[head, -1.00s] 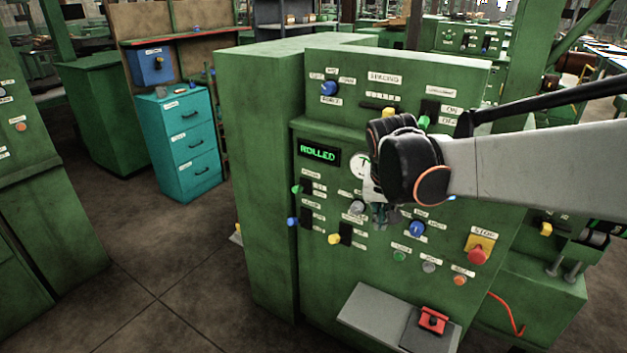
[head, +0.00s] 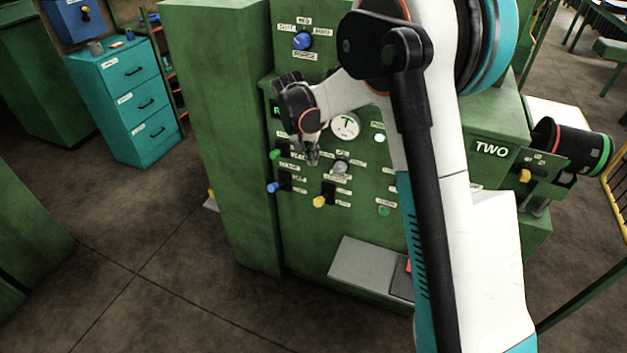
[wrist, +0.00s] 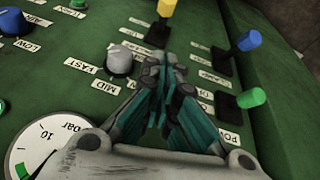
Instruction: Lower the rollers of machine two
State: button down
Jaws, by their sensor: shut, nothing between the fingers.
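Machine two is the green cabinet (head: 235,150), with a TWO sign (head: 491,150) on its right side. Its panel has a green lever (head: 276,154), a blue lever (head: 273,187) and a yellow lever (head: 319,201), each by a dark slot. My gripper (head: 313,160) is shut and empty, in front of the panel between the green lever and a grey knob (head: 340,168). In the wrist view its closed fingertips (wrist: 166,62) point toward the yellow lever (wrist: 166,8); the blue lever (wrist: 249,40) and green lever (wrist: 250,98) stand right. The labels beside the levers are too small or partly covered.
A round gauge (head: 345,126) is right of my wrist. My arm covers the panel's right part. A grey ledge (head: 365,268) juts out below. A teal drawer cabinet (head: 125,100) stands at left. The floor (head: 160,260) at front left is clear.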

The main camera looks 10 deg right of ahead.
jog(key=shift+f, duration=0.15)
jog(key=b, duration=0.3)
send_over(323, 199)
jog(key=w, duration=0.4)
notch_tip(323, 199, down, 10)
jog(key=r, duration=0.1)
jog(key=f, duration=0.1)
jog(key=s+f+b, duration=0.1)
jog(key=a+f, duration=0.1)
jog(key=shift+s+f+b, duration=0.3)
jog(key=shift+f, duration=0.1)
jog(key=shift+f, duration=0.1)
